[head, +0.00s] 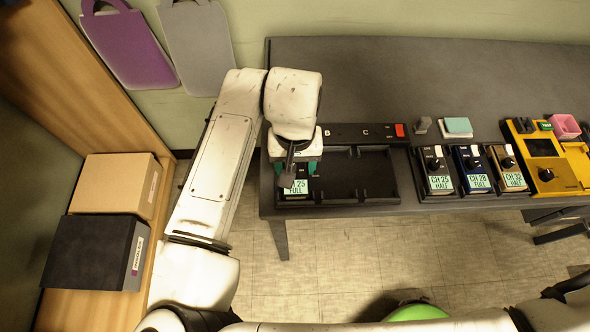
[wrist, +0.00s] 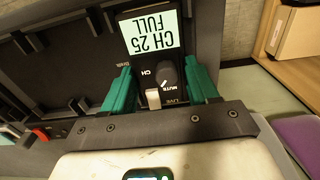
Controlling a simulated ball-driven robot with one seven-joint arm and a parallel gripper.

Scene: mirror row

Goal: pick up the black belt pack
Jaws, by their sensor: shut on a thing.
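A black belt pack (head: 296,187) with a pale label reading CH 25 FULL is in or just over the leftmost bay of the dark charger tray (head: 378,177); I cannot tell if it is seated. In the wrist view the pack (wrist: 150,34) shows its knob and a small metal switch between the green fingers. My gripper (head: 297,172) is shut on it, one finger on each side; it also shows in the wrist view (wrist: 160,88). Another black belt pack (head: 435,162), labelled CH 25 HALF, stands in a row right of the tray.
A blue pack (head: 472,160) and a tan pack (head: 510,160) stand beside it. A yellow unit (head: 555,177) is farther right. A teal-topped block (head: 457,126) lies behind the packs. The table's back (head: 400,75) is clear. Boxes (head: 95,245) sit on a shelf at left.

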